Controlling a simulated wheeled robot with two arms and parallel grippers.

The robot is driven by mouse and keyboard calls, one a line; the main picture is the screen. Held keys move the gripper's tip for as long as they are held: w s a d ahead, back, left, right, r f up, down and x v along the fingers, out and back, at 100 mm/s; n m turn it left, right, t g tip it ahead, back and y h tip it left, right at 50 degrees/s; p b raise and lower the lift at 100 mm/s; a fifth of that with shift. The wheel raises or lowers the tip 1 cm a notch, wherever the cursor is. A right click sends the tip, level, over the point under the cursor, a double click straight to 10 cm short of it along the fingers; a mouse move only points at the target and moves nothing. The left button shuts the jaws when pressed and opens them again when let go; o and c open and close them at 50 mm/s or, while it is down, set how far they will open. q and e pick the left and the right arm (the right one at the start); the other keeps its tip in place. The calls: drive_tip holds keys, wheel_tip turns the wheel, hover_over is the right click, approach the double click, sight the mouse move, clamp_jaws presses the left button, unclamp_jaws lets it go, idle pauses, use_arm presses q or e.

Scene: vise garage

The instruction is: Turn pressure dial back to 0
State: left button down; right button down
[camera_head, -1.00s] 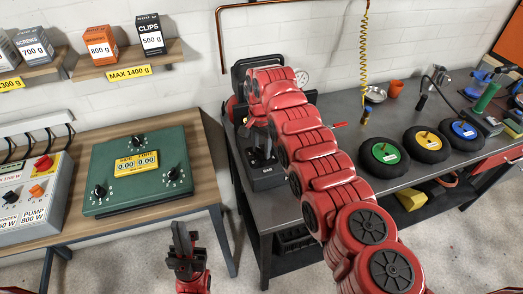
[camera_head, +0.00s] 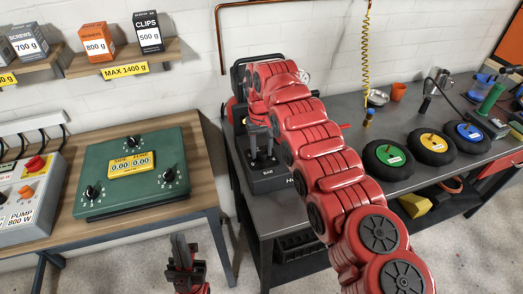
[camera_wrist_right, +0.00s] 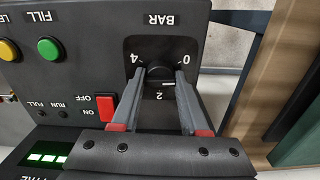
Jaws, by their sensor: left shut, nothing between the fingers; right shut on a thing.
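The pressure dial (camera_wrist_right: 158,73) is a black knob on a dark panel (camera_wrist_right: 75,85) marked BAR, with 0, 2 and 4 around it. The panel appears upside down in the right wrist view. A small white mark shows on the knob's lower right edge, near the 2; its exact reading is unclear. My right gripper (camera_wrist_right: 164,76) is shut on the knob, one finger on each side. In the head view this gripper (camera_head: 262,152) is at the front of the black machine (camera_head: 270,184), and hides the dial. My left gripper (camera_head: 181,242) is shut and empty, low in front of the benches.
Beside the dial are a red ON/OFF switch (camera_wrist_right: 106,106), a green FILL button (camera_wrist_right: 49,49) and a yellow button (camera_wrist_right: 9,50). A green box with knobs (camera_head: 130,195) sits on the left bench. Three tyres, including a green-centred one (camera_head: 388,157), lie on the right.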

drive_tip(key=n, duration=0.5)
idle(0.5)
drive_tip(key=shift+c, duration=2.2)
unclamp_jaws()
drive_tip(key=shift+r, duration=0.1)
